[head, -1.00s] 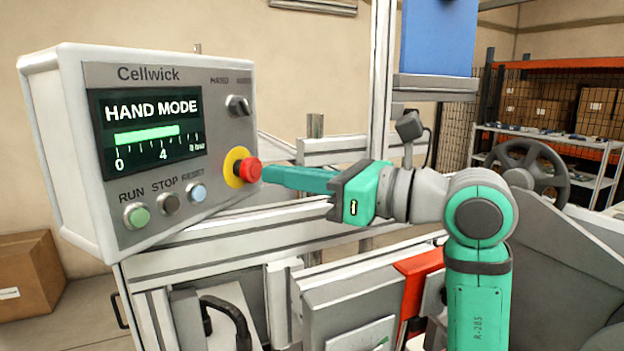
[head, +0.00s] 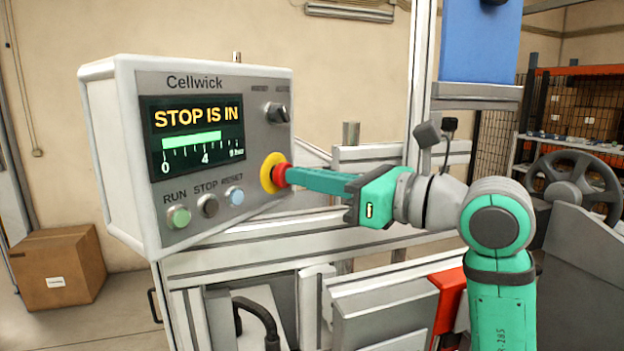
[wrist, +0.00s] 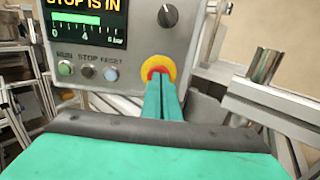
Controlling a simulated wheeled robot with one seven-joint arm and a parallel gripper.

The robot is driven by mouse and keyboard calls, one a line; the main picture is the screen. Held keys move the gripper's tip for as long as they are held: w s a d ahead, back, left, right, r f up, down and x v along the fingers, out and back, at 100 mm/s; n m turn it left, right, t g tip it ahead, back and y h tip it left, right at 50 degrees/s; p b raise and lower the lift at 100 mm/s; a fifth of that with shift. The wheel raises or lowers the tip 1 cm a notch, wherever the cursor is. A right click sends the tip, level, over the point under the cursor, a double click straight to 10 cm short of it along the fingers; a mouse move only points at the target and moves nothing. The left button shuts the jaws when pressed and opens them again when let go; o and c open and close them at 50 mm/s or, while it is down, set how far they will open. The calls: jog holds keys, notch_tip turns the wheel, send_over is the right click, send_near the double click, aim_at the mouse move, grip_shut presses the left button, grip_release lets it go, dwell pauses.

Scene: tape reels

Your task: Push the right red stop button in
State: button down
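The red stop button (head: 279,175) sits on a yellow ring (head: 267,172) at the right of the grey Cellwick control box (head: 262,225). My gripper (head: 290,177) has its long teal fingers together, with the tips against the button's face. In the wrist view the fingers (wrist: 160,80) cover most of the button, and only its red upper edge (wrist: 158,71) and the yellow ring around it show. The box's screen (head: 197,135) reads "STOP IS IN" in yellow letters above a green bar. Nothing shows between the fingers.
Below the screen are a green RUN button (head: 178,216), a dark STOP button (head: 208,205) and a pale blue RESET button (head: 235,196). A black knob (head: 277,112) is above the red button. White frame rails (head: 390,153) run behind my gripper.

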jog(key=shift+w+a+f, duration=0.1)
jog(key=shift+w+a, duration=0.05)
jog(key=shift+a, duration=0.4)
jog(key=shift+d, duration=0.5)
jog(key=shift+s+d, duration=0.2)
jog(key=shift+s, duration=0.05)
jog(key=v, duration=1.3)
jog(key=shift+s+d, duration=0.25)
jog(key=shift+d, duration=0.05)
